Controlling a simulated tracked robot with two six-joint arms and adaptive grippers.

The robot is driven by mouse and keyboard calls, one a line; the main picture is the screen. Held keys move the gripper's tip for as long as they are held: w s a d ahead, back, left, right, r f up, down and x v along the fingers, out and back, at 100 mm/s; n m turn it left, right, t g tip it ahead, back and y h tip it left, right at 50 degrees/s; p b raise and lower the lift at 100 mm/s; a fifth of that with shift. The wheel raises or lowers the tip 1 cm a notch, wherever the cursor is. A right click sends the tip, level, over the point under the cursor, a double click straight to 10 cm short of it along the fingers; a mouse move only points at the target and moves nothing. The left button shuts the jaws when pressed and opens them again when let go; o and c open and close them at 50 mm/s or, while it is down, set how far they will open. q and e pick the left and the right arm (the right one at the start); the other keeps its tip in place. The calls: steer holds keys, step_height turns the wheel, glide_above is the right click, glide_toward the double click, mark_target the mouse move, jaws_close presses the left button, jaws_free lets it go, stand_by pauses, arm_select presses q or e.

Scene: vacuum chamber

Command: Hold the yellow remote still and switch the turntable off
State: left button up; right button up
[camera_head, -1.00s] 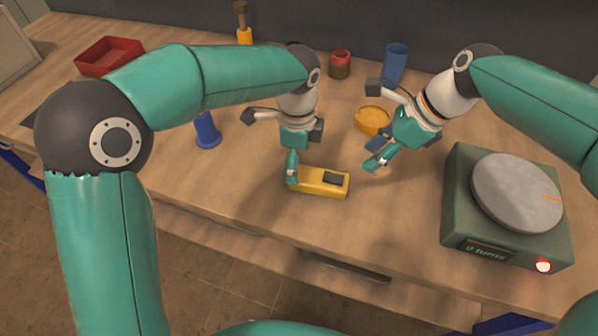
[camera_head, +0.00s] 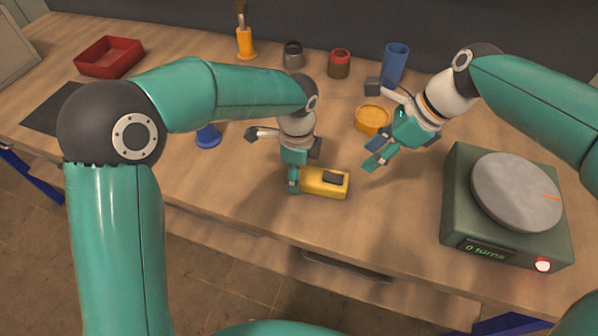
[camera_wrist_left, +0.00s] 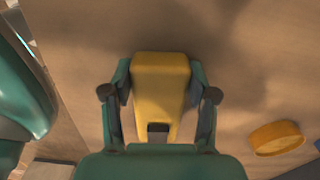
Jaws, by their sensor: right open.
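The yellow remote (camera_head: 325,190) lies flat on the bench, with a dark button or panel (camera_head: 334,177) on top. My left gripper (camera_head: 294,186) is down at the remote's left end. In the left wrist view its fingers (camera_wrist_left: 160,85) stand on either side of the remote (camera_wrist_left: 160,68), very close to its sides; whether they press on it is unclear. My right gripper (camera_head: 376,162) is open and empty above the bench, right of the remote.
A round orange dish (camera_head: 372,119) stands behind the grippers. A blue cup (camera_head: 396,62), a red-topped jar (camera_head: 339,64) and a grey jar (camera_head: 293,55) stand at the back. A blue spool-like piece (camera_head: 208,136) is left; a red tray (camera_head: 110,57) is far left.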

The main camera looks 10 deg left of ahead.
arm_select(q)
steer(key=c, duration=0.5)
arm_select(e)
steer(key=c, duration=0.6)
steer(key=shift+n, duration=0.5)
jaws_close()
steer(key=s+a+r+n+t+h, duration=0.3)
steer(key=a+r+n+h, duration=0.2)
steer(key=n, duration=1.2)
steer(key=shift+s+a+r+n, duration=0.25)
steer(key=shift+a+r+n, duration=0.05)
steer(key=shift+a+r, duration=0.6)
steer(key=shift+f, duration=0.1)
